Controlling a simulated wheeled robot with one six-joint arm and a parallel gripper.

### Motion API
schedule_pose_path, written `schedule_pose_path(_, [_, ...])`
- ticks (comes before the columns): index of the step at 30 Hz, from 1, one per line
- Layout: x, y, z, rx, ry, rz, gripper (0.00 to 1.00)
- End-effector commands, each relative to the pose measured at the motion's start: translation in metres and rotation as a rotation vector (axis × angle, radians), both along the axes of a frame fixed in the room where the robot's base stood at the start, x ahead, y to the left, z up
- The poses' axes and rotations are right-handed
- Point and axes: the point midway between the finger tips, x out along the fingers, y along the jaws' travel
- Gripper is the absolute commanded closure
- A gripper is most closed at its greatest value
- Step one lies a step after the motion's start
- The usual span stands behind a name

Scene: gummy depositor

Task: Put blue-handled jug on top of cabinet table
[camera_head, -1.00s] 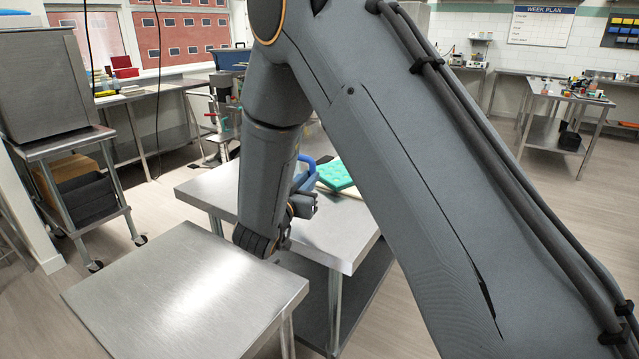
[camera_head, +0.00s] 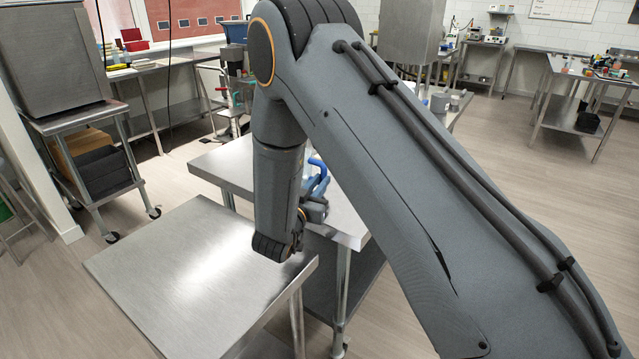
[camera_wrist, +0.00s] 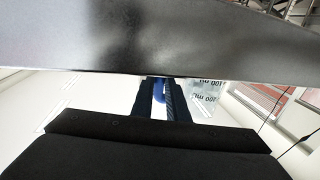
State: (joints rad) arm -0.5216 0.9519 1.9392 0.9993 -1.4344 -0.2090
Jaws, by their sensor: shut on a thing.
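The blue-handled jug shows in the head view as a blue handle (camera_head: 318,172) beside my forearm; most of its body is hidden behind my arm. In the wrist view my gripper (camera_wrist: 161,102) is shut on the blue handle (camera_wrist: 158,91), with the jug's clear body (camera_wrist: 208,97) and its volume marks behind. A bare steel table (camera_head: 190,265) stands in front at the left. A second steel table (camera_head: 222,168) stands just behind it. The frames do not make clear which is the cabinet table. I cannot tell whether the jug touches a surface.
A dark grey flat surface (camera_wrist: 150,40) fills the top of the wrist view, close to the jug. A cart (camera_head: 95,165) with a steel box stands at the left. The visible top of the front table is clear. Floor shows between the cart and tables.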

Motion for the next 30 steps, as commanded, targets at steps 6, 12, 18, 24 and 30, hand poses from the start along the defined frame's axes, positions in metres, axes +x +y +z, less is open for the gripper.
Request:
schedule_pose_path(6, [0.0, 0.0, -0.003, 0.0, 0.0, 0.0, 0.8])
schedule_pose_path(12, [0.0, 0.0, -0.003, 0.0, 0.0, 0.0, 0.68])
schedule_pose_path(18, [0.0, 0.0, -0.001, 0.0, 0.0, 0.0, 0.68])
schedule_pose_path(24, [-0.018, 0.011, -0.001, -0.002, 0.001, 0.003, 0.68])
schedule_pose_path(30, [-0.055, 0.029, -0.001, -0.001, 0.0, 0.005, 0.68])
